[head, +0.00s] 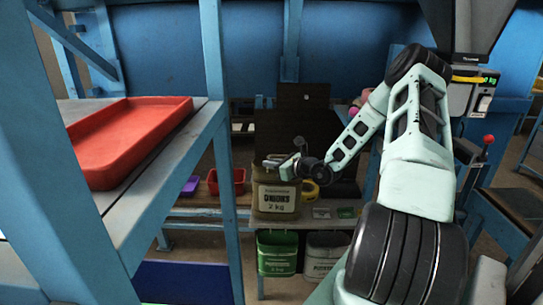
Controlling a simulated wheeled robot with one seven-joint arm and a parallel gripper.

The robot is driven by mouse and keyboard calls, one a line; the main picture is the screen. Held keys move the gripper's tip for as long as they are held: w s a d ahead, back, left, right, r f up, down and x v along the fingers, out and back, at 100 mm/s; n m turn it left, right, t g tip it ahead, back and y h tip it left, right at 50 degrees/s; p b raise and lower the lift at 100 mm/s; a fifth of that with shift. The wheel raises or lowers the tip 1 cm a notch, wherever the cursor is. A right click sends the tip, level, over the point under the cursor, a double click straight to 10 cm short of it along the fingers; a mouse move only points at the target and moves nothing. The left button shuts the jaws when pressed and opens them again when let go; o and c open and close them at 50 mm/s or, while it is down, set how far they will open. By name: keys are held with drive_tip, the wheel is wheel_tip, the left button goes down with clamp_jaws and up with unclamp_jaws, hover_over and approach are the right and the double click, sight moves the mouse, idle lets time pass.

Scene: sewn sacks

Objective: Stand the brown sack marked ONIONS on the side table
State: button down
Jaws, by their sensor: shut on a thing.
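A brown sack (276,192) with a white label reading ONIONS 2 kg stands upright in the middle of the head view. It is at a grey work surface with a blue frame; whether its base rests on the surface or hangs just in front of it, I cannot tell. My gripper (283,165) is at the top of the sack and shut on it. The fingers are small in the view and partly merge with the sack's top. I cannot tell which surface is the side table.
A red bin (238,181) and a purple tray (191,186) are left of the sack.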

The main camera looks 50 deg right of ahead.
drive_tip(key=shift+f, duration=0.1)
drive_tip(key=c, duration=1.6)
unclamp_jaws()
drive_tip(key=shift+f, duration=0.25)
drive_tip(key=shift+o, duration=0.2)
drive_tip(key=shift+s, duration=0.15)
drive_tip(key=a+b+v, duration=0.1)
drive_tip(key=b+v, duration=0.2)
drive_tip(key=v, duration=0.8)
drive_tip(key=shift+s+d, duration=0.45)
drive_tip(key=shift+r, duration=0.15)
